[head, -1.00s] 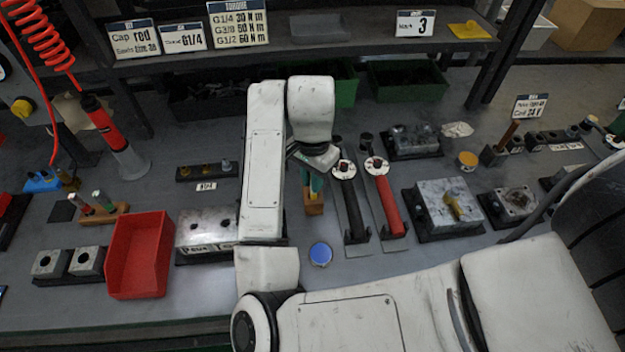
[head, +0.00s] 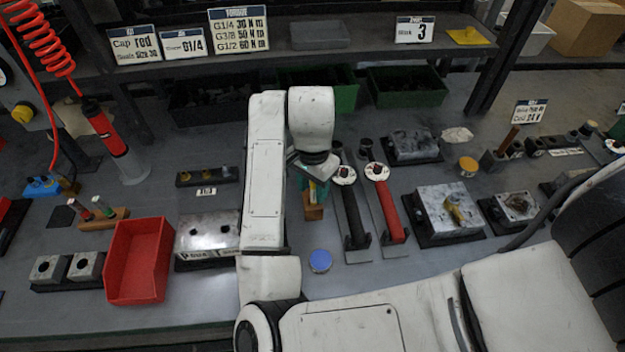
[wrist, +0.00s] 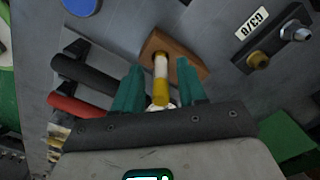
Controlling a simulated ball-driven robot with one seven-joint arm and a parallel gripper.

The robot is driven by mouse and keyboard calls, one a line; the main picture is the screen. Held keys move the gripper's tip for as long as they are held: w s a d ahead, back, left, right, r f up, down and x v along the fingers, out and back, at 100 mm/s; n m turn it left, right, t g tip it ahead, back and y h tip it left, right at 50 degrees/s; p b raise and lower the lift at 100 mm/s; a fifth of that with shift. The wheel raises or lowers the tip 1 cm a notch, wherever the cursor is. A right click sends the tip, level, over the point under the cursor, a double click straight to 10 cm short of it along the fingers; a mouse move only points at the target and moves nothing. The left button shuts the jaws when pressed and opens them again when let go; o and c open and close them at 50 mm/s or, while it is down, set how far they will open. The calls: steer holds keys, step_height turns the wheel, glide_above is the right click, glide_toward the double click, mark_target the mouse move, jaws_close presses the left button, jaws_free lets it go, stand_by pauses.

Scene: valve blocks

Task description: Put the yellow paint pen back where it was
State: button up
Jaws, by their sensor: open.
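The yellow paint pen (wrist: 161,82), with a white body and a yellow end, is between my gripper's fingers in the wrist view. Its far end meets a small wooden block (wrist: 172,48) and it looks upright in it; how deep it sits is hidden. My gripper (wrist: 159,88) has two teal fingers, spread apart on either side of the pen with gaps visible.
A black-handled tool (head: 354,212) and a red-handled tool (head: 388,208) lie close to the right of the block. A blue round cap (head: 320,261) lies in front. A metal valve block (head: 208,234) and a red bin (head: 139,260) are to the left.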

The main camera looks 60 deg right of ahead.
step_height(320, 180, up, 12)
steer(key=p, duration=0.2)
steer(key=shift+r, duration=0.15)
stand_by(0.7)
